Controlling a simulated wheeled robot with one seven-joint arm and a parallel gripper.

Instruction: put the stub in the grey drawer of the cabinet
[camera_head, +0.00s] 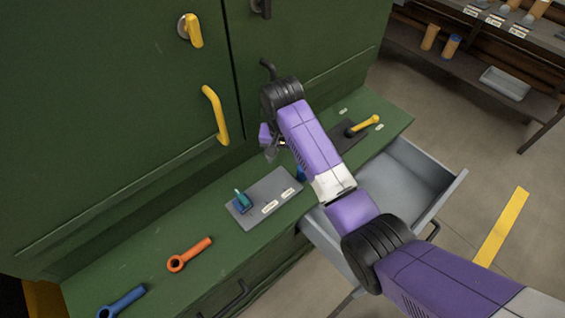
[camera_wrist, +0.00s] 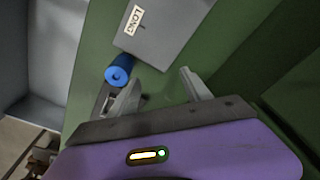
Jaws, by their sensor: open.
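A short blue cylinder (camera_wrist: 118,70), which looks like the stub, is beside the edge of a grey plate in the wrist view. In the head view only a bit of blue (camera_head: 301,174) shows beside my arm. My gripper (camera_head: 270,144) is over the green ledge, partly hidden by my arm. In the wrist view my gripper (camera_wrist: 160,80) is open and empty, with the blue cylinder just outside its left finger. The grey drawer (camera_head: 440,200) of the green cabinet (camera_head: 110,100) is pulled out, and its visible inside is empty. Its wall shows at the wrist view's left (camera_wrist: 50,50).
The grey plate (camera_head: 262,190) has labels and a teal piece (camera_head: 243,201) on it. An orange tool (camera_head: 190,254) and a blue tool (camera_head: 122,302) lie on the ledge. A dark plate with a yellow-handled piece (camera_head: 362,126) is beyond my arm. Yellow handles project from the cabinet.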

